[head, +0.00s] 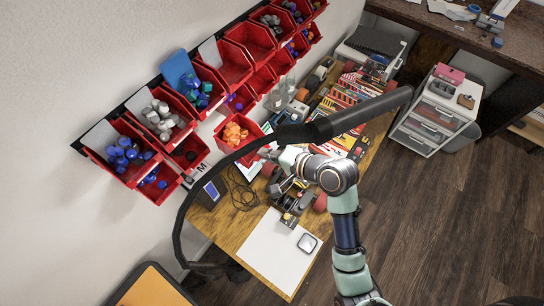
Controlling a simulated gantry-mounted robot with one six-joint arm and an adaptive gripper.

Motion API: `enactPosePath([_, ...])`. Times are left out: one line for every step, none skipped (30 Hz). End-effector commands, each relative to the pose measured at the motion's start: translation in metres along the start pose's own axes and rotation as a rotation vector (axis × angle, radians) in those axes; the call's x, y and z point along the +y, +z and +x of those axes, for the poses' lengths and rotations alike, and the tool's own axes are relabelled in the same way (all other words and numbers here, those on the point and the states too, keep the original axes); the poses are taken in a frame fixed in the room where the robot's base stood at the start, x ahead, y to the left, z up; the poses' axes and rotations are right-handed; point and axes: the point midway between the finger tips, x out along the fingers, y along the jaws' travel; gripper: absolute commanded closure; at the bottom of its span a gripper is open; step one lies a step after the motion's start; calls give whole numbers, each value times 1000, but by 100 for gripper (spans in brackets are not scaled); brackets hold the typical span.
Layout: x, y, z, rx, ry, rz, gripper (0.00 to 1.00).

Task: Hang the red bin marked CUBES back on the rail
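A red bin (238,129) filled with orange pieces is in the middle of the head view, just in front of the lower row of wall bins. It looks tilted, and I cannot read any CUBES label on it. The black rail (78,145) runs along the wall behind the rows of red bins; it is mostly hidden by them. My gripper (268,152) is at the right side of the orange-filled bin, very close to it. Its fingers are small and partly hidden by a black curved arm, so I cannot tell whether they grip the bin.
The black curved arm (188,205) with a long bar head (365,110) arches over the workbench and crosses in front of my wrist. Other red bins (115,160) hang along the wall. A white sheet (268,250) lies on the bench front. A drawer cabinet (430,115) stands at right.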

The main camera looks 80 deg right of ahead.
Motion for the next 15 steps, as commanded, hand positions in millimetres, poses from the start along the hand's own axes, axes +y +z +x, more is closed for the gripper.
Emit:
enactPosePath([-1, 0, 5, 0, -1, -3, 100])
enactPosePath([-2, 0, 7, 0, -1, -3, 100])
enactPosePath([-4, 0, 10, -1, -1, -2, 100])
enactPosePath([-5, 0, 12, -1, -1, -2, 100])
enactPosePath([-6, 0, 14, 0, -2, -2, 100])
enactPosePath([-8, 0, 17, 0, -2, -3, 100])
enactPosePath([-9, 0, 19, 0, -1, -3, 100])
enactPosePath([-10, 0, 22, 0, -1, -2, 100])
enactPosePath([-12, 0, 24, 0, -1, -2, 100])
enactPosePath([-14, 0, 27, 0, -2, -2, 100])
enactPosePath([-14, 0, 29, 0, -2, -2, 100])
enactPosePath([-16, 0, 32, 0, -1, -2, 100])
enactPosePath([-17, 0, 34, 0, -1, -2, 100])
enactPosePath([-19, 0, 36, 0, -2, -2, 100])
enactPosePath([-20, 0, 39, 0, -1, -2, 100])
